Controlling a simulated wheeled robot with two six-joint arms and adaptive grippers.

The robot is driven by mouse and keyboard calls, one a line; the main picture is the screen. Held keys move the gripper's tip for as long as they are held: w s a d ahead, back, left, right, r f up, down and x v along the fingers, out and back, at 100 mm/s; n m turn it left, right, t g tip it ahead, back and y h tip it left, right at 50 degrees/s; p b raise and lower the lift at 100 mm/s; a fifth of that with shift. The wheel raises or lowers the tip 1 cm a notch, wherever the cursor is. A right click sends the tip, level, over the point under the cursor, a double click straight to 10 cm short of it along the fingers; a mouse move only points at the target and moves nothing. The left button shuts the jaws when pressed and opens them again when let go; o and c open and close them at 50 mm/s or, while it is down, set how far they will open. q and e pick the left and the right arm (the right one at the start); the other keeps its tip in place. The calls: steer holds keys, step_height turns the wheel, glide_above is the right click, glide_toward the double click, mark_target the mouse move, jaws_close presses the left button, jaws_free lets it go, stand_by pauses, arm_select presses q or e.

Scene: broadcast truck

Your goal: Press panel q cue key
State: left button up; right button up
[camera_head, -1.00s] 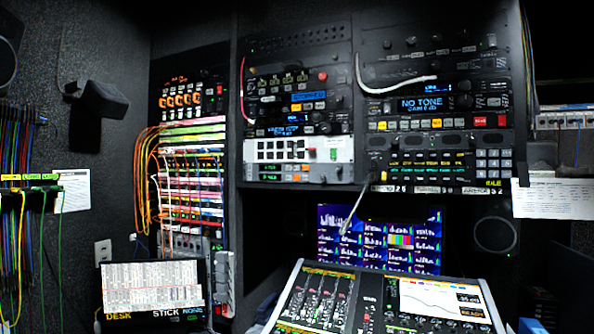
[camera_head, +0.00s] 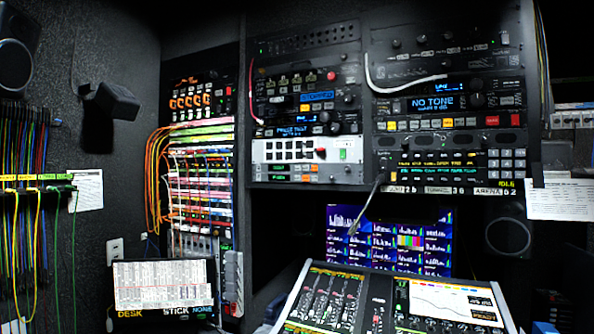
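Neither of my grippers is in view. A rack of equipment fills the middle and right. At its lower right is a key panel (camera_head: 455,165) with rows of small lit yellow and green labels, a numeric keypad (camera_head: 507,160) and a gooseneck stalk (camera_head: 368,208). A white panel (camera_head: 262,151) with black keys, a red button and a green button sits at its lower left. No "panel q" or "cue" marking is legible at this size, so I cannot tell which key it is.
A sloped console (camera_head: 376,318) stands in front, with a multi-image monitor (camera_head: 335,243) behind it. A tilted screen (camera_head: 160,290) is at lower left. Patch cables (camera_head: 160,180) hang at left. A white paper sheet (camera_head: 560,200) is at right.

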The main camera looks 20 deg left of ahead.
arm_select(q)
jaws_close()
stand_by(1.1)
